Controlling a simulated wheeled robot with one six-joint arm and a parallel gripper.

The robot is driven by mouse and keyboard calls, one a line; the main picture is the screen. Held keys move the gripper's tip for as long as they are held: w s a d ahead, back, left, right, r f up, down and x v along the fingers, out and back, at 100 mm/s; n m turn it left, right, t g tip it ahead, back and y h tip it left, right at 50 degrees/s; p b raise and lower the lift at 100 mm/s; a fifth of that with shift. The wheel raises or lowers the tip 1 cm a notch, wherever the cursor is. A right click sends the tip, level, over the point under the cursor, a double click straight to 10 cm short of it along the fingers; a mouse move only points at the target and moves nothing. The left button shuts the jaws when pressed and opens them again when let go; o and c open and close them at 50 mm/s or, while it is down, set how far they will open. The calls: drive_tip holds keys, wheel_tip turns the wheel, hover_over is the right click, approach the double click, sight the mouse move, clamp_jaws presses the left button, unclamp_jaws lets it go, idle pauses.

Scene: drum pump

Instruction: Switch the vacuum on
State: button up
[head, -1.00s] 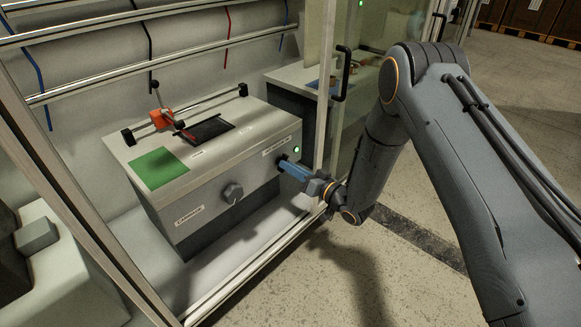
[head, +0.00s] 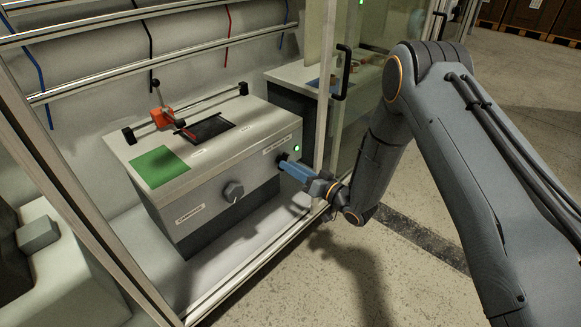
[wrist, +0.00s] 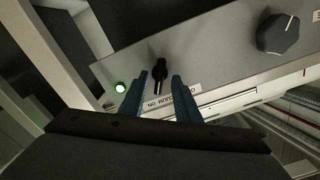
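A small black switch knob (wrist: 160,72) with a pale pointer line sits on the grey front panel of the machine (head: 215,205). The pointer faces the printed label (wrist: 178,103), which reads partly "...CUUM ON" upside down and is partly hidden by my fingers. My gripper (wrist: 160,78) has blue fingers, one on each side of the knob, with a narrow gap showing on both sides. In the head view my gripper (head: 285,164) reaches the panel's right end and hides most of the knob. A green lamp (wrist: 120,87) is lit beside the knob; it also shows in the head view (head: 297,148).
A larger grey knob (wrist: 278,33) is on the same panel; it also shows in the head view (head: 233,191). An upright frame post (head: 325,110) and a glass door with a black handle (head: 342,73) stand close to my gripper. Floor on the right is clear.

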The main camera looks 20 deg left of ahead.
drive_tip(key=p+v, duration=0.1)
drive_tip(key=v, duration=0.6)
drive_tip(key=shift+a, duration=0.1)
